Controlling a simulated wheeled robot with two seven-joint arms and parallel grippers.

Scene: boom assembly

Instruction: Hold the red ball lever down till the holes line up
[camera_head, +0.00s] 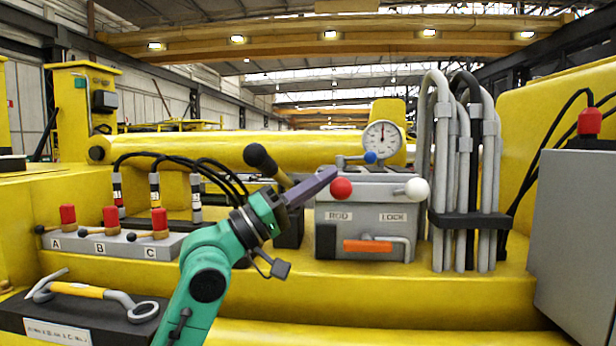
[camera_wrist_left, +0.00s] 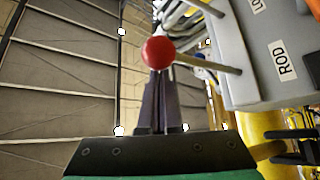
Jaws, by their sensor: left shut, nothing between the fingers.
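The red ball lever (camera_head: 341,188) is on the grey valve box (camera_head: 390,252), above the ROD label (camera_head: 340,216). My left gripper (camera_head: 332,174) is shut and empty. Its fingertips are at the upper left of the red ball in the head view. In the left wrist view, the red ball (camera_wrist_left: 158,52) shows at the tips of my closed fingers (camera_wrist_left: 160,76), with its rod running right to the box. I cannot tell whether the fingers touch the ball. I cannot make out the holes. My right gripper is not in view.
A white ball lever (camera_head: 416,189) and a blue ball (camera_head: 370,157) are close by. A dial gauge (camera_head: 382,139) stands behind the box. A black-knobbed lever (camera_head: 262,160) is just behind my left wrist. Hoses and pipes (camera_head: 464,180) rise at the box's right.

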